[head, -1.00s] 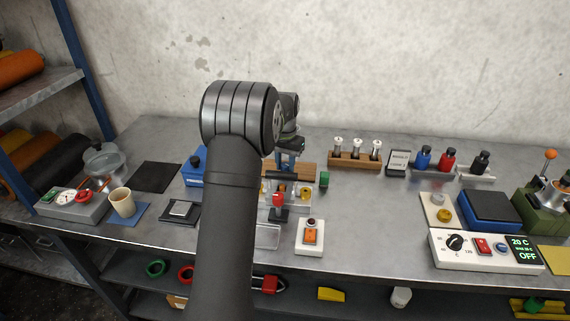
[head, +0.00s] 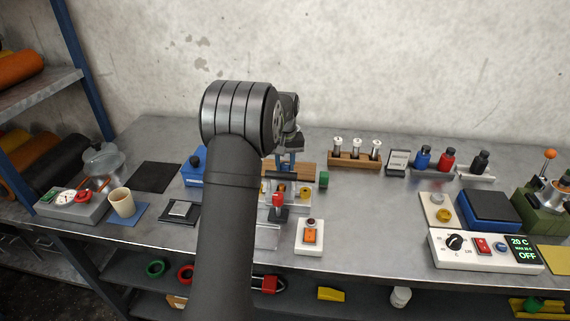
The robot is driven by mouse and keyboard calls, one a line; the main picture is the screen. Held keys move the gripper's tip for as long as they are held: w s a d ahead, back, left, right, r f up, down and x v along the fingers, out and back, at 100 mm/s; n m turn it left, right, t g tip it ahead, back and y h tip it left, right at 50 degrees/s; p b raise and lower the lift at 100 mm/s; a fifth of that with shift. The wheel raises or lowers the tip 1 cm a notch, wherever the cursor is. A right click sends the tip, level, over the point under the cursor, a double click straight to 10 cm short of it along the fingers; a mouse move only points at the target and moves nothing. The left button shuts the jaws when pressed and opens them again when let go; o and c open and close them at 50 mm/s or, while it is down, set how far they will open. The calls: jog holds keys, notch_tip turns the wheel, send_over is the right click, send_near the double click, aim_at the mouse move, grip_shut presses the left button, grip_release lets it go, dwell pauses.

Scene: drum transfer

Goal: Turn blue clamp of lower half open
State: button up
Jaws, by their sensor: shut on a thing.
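My gripper (head: 288,164) is at the middle of the bench, low over a small station with a wooden board and a clear-fronted block. It is shut on a small blue part at its tips, which looks like the blue clamp. The blue part is tiny here, and its turned angle cannot be read. My own arm hides the left side of the station, so the lower half is not clearly seen. A dark bar (head: 279,175) lies just below the gripper. A red-topped knob (head: 278,199) stands in front of it.
A green knob (head: 323,179) is close on the right. A white box with an orange switch (head: 310,236) stands in front. A wooden rack of vials (head: 353,159) is behind right. A blue box (head: 194,172) is left of my arm. Bare bench lies right of the station.

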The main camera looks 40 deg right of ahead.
aim_at(285, 164)
dwell(0.3)
jog(key=o, duration=1)
notch_tip(285, 164, up, 18)
jog(key=shift+f, duration=0.25)
jog(key=shift+f, duration=0.1)
notch_tip(285, 164, down, 17)
jog(key=shift+f, duration=0.2)
dwell(0.4)
jog(key=shift+r, duration=0.15)
